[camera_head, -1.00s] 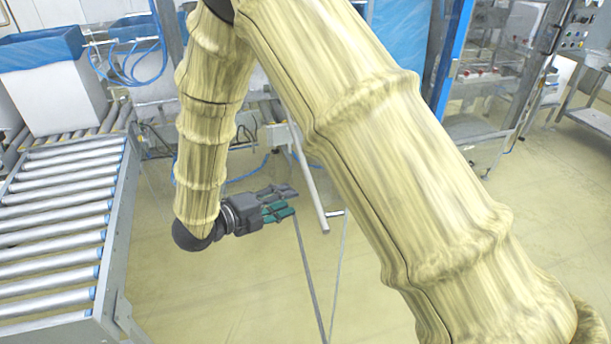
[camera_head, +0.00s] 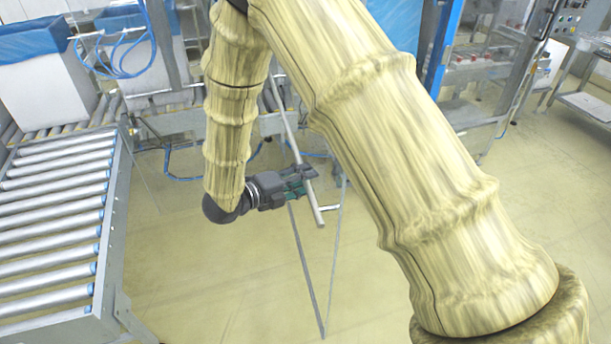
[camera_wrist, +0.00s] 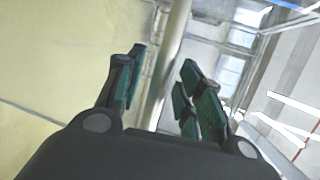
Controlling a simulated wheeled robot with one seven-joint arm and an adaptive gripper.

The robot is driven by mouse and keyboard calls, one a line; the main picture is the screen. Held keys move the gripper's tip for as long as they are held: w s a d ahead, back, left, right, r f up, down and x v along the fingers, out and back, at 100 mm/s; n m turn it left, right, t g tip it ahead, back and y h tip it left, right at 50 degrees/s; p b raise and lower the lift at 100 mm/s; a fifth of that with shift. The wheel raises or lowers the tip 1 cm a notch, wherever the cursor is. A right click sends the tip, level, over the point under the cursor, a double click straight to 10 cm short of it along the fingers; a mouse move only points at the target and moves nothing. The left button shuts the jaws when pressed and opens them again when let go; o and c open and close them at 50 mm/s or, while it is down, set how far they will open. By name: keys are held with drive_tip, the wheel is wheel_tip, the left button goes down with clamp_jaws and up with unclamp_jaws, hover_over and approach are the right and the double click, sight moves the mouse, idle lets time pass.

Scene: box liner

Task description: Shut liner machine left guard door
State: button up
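The left guard door (camera_head: 306,265) is a clear panel with thin grey edges, standing out over the floor in the head view, so it looks open. Its long pale handle bar (camera_head: 288,130) slants down in front of my gripper (camera_head: 306,181), with a short bracket near its lower end. In the wrist view the handle bar (camera_wrist: 172,45) runs between the two green-padded fingers of my gripper (camera_wrist: 163,68). The fingers are apart, with a gap beside the bar. I cannot tell whether either finger touches it.
A roller conveyor (camera_head: 60,215) stands at the left, with a blue-lined white box (camera_head: 45,90) behind it. The machine's blue frame post (camera_head: 442,50) is at the back right. My upper arm hides part of the machine. The floor around the door is clear.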

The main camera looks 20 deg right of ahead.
drive_tip(key=shift+w+d+f, duration=0.1)
drive_tip(key=shift+d, duration=0.3)
clamp_jaws()
